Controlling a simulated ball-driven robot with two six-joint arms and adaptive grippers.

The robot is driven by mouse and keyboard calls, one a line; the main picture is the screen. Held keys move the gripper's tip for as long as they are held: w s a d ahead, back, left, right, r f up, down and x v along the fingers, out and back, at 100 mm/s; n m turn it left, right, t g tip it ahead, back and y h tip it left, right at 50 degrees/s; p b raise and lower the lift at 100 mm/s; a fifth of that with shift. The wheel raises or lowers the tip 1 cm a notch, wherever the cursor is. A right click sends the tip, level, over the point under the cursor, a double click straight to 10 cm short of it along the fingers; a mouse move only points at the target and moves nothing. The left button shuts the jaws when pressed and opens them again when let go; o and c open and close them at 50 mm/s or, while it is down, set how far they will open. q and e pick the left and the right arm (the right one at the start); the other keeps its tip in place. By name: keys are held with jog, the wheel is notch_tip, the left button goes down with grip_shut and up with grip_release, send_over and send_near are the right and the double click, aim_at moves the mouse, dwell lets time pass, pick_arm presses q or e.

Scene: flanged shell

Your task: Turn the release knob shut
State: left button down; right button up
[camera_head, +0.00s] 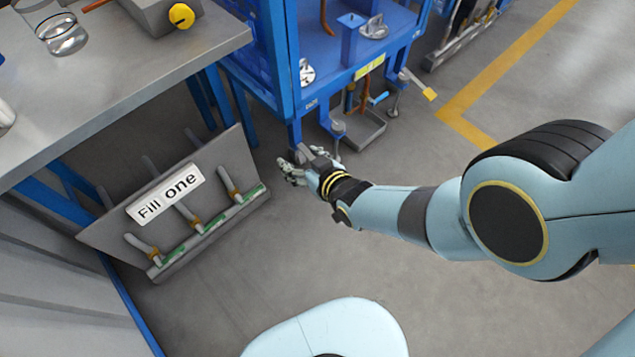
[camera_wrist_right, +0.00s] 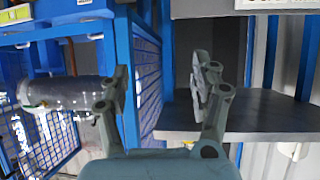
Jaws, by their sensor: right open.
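Several knob-like parts show in the head view, and I cannot tell which is the release knob. A silver knob (camera_head: 374,27) sits on top of the blue frame (camera_head: 350,70). Another silver round part (camera_head: 306,72) is on the frame's left side. A yellow knob (camera_head: 181,16) is on a grey box (camera_head: 158,12) on the table. My right gripper (camera_head: 300,166) is low in front of the frame's near leg, apart from all these knobs. In the right wrist view its two fingers (camera_wrist_right: 163,85) are spread with nothing between them. My left gripper is out of view.
A small tray (camera_head: 362,132) is under the frame. Floor at the centre is clear.

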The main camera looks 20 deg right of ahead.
jog(key=s+d+f+g+b, duration=0.1)
jog(key=s+d+f, duration=0.1)
jog(key=s+f, duration=0.2)
jog(key=shift+f, duration=0.25)
